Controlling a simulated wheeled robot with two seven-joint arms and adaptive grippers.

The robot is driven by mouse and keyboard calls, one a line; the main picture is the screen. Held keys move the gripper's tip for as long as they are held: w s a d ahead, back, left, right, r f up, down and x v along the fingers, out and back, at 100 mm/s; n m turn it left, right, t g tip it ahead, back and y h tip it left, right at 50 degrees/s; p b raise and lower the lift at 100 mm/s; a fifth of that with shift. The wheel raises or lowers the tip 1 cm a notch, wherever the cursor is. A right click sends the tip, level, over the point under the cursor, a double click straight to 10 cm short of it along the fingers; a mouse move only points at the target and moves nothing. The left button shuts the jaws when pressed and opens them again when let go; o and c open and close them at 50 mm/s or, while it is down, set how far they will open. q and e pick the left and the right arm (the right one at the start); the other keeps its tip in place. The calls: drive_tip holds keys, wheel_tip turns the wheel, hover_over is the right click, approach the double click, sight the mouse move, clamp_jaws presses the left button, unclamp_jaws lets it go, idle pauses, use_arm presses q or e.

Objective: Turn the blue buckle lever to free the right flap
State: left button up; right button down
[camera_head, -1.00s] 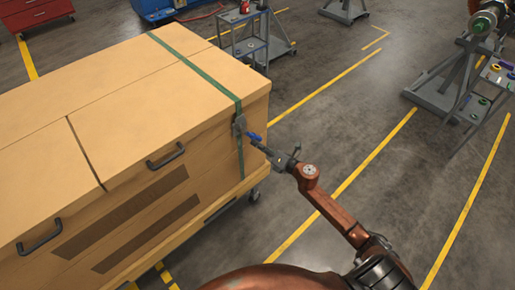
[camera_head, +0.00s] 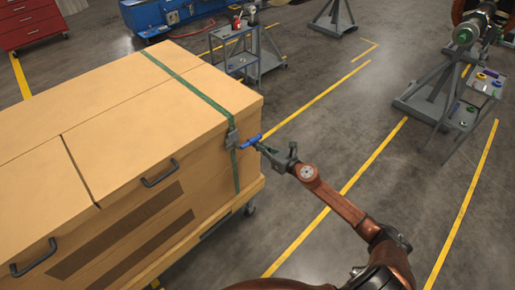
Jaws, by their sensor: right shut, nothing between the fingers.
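The blue buckle lever (camera_head: 250,141) sticks out to the right from a grey buckle (camera_head: 232,138) at the upper corner of the large tan crate (camera_head: 150,190). The buckle sits on a green strap (camera_head: 190,86) that runs over the lid and down the side. My right gripper (camera_head: 263,148) is shut, with its tip at the outer end of the lever, touching it or very close; I cannot tell which. The lid shows seams that split it into flaps (camera_head: 160,113), all lying flat. My left gripper is not in view.
The crate rests on a wheeled cart (camera_head: 252,187). A small grey tool trolley (camera_head: 240,62) stands behind it. A rotor stand with a side shelf (camera_head: 440,95) is at the upper right. The floor right of the crate is clear, with yellow lines.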

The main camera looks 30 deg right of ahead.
drive_tip(key=shift+w+d+r, duration=0.1)
drive_tip(key=shift+d+r, duration=0.05)
drive_tip(key=shift+r, duration=0.2)
idle(0.3)
wheel_tip(320, 180, down, 6)
drive_tip(key=r+b, duration=0.1)
drive_tip(key=b, duration=0.3)
drive_tip(key=p+v, duration=0.1)
drive_tip(key=v, duration=0.8)
drive_tip(key=shift+s+a+r, duration=0.25)
drive_tip(key=shift+r, duration=0.1)
